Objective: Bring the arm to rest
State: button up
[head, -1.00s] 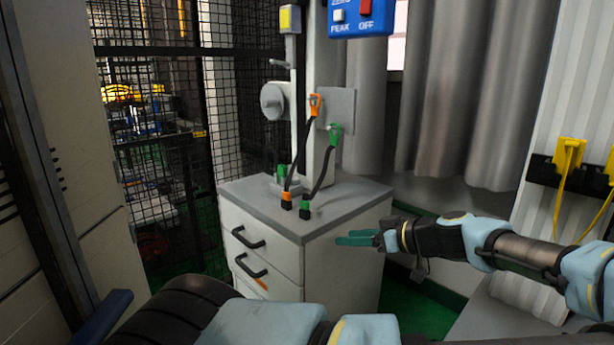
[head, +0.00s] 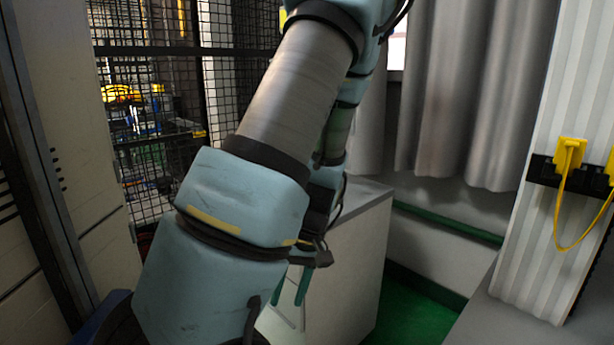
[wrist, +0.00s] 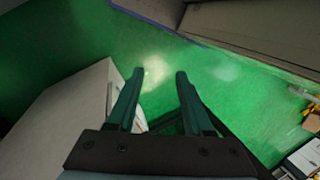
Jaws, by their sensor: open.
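My gripper (wrist: 158,75) is open and empty in the wrist view, its two green fingers apart above the green floor (wrist: 215,75). In the head view my gripper (head: 292,287) points down in front of the grey cabinet (head: 350,260). My arm is folded up close to the head camera and hides the drawers, much of the cabinet top and the test column above it. I cannot tell from these views whether the fingers touch the cabinet.
A grey worktop (head: 470,315) lies at the lower right. Yellow plugs and a cable (head: 568,155) hang on the ribbed panel at the right. A grey curtain (head: 460,90) and a wire mesh fence (head: 225,90) stand behind. Green floor shows right of the cabinet.

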notch_tip(320, 180, up, 25)
jog(key=a+m+t+h+p, duration=0.3)
jog(key=m+p, duration=0.1)
jog(key=p, duration=1)
jog(key=shift+s+m, duration=0.15)
jog(key=shift+m, duration=0.25)
jog(key=shift+c, duration=0.2)
dwell(0.4)
